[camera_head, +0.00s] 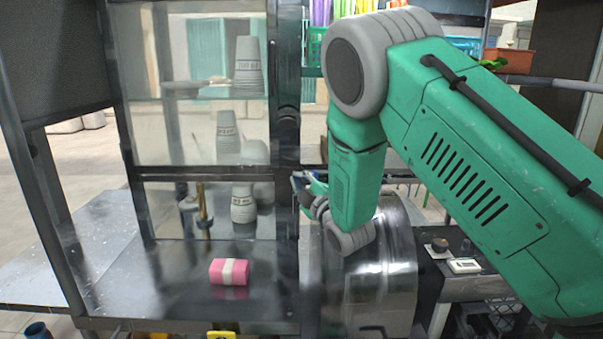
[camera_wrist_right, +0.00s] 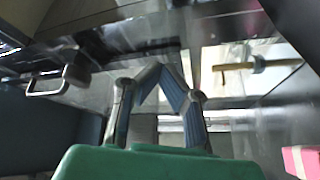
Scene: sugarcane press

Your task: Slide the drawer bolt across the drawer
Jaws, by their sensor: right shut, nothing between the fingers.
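My right arm comes in from the right in the head view, and its right gripper (camera_head: 308,190) is beside the dark upright at the right edge of the glass-fronted cabinet. In the right wrist view the right gripper (camera_wrist_right: 162,70) has its fingers together, with nothing between them. A metal loop handle (camera_wrist_right: 48,84) is on a dark surface to the left of the fingers, apart from them. I cannot tell for sure which part is the drawer bolt or the drawer. The contact between fingertips and the upright is hidden. My left gripper is not in view.
A pink block with a pale band (camera_head: 229,271) lies on the metal counter (camera_head: 130,290). Stacked cups (camera_head: 248,68) stand behind the glass. A rounded metal housing (camera_head: 385,275) is below my right forearm. A brass rod (camera_wrist_right: 236,66) shows in the wrist view.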

